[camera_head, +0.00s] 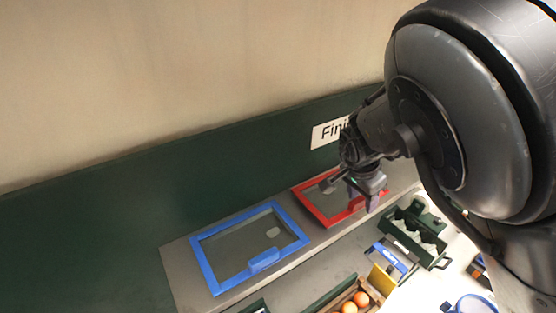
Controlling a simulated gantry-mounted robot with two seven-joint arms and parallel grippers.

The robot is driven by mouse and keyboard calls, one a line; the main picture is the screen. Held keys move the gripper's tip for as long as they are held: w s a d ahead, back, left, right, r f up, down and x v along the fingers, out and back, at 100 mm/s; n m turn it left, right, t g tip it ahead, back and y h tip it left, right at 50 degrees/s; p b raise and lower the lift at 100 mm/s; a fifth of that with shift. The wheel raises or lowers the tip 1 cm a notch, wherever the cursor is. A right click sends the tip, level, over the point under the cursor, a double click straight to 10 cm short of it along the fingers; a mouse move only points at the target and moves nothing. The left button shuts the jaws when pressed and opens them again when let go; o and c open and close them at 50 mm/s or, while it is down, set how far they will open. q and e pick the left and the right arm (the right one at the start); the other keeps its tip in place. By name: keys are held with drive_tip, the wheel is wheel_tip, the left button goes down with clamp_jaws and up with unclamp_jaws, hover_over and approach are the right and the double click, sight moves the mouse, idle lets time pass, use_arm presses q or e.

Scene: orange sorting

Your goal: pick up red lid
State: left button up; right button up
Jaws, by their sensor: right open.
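The red lid (309,207), a red frame around a dark panel, lies flat on the grey shelf against the dark green wall panel. My right gripper (361,199) is over the right part of the red lid, with its fingers open and pointing down. The gripper and my arm hide part of the lid's right side. I cannot tell whether the fingers touch the lid. My left gripper is not in view.
A blue-framed lid (207,268) lies on the same shelf (181,272) to the left. Below the shelf are a crate with oranges (361,299), a dark green crate (428,241) and a blue-and-yellow item (383,276). A sign (325,133) is on the wall panel.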

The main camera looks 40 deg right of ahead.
clamp_jaws()
drive_tip(key=shift+r, duration=0.1)
idle(0.3)
